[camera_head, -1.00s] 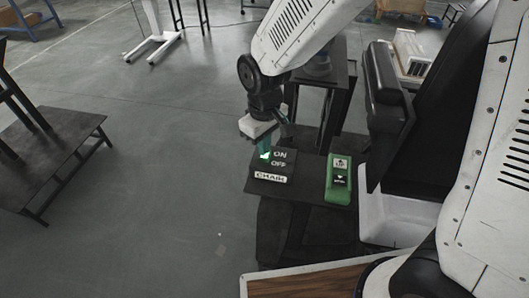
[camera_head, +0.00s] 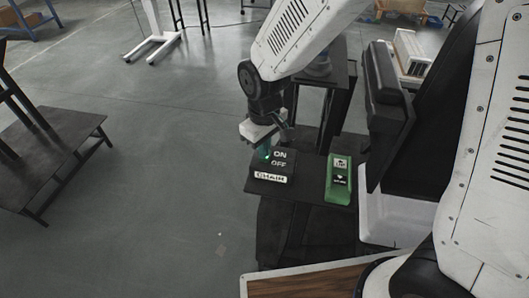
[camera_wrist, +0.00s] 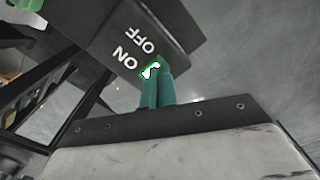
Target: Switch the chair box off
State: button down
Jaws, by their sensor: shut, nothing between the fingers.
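The chair box (camera_head: 275,167) is a dark box on a small black table, with ON and OFF in white letters and a CHAIR label on its front. In the wrist view its dark top (camera_wrist: 140,35) shows the letters upside down. A small lit green and white switch (camera_wrist: 151,70) sits beside the ON and OFF letters. My gripper (camera_head: 267,152) is over the box's back left part. In the wrist view its two teal fingers (camera_wrist: 158,88) are together and empty, with their tips at the switch. I cannot tell whether they touch it.
A green box (camera_head: 340,181) with a black-and-white panel stands to the right on the same black table (camera_head: 312,192). A black chair-like seat (camera_head: 390,90) is further right. A low dark bench (camera_head: 50,150) stands at the left. Open floor lies between.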

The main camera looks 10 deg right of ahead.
jog(key=shift+f, duration=0.3)
jog(key=shift+r, duration=3.55)
jog(key=s+d+r+m, duration=0.4)
jog(key=s+d+r, duration=0.2)
jog(key=s+d, duration=0.3)
jog(key=s+d+r+m+t, duration=0.1)
jog(key=s+d+r+m, duration=0.3)
jog(key=s+d+r, duration=0.3)
jog(key=s+d, duration=0.3)
jog(key=d, duration=0.1)
jog(key=shift+s+d+r, duration=0.2)
jog(key=shift+s+d, duration=0.05)
jog(key=shift+d, duration=0.05)
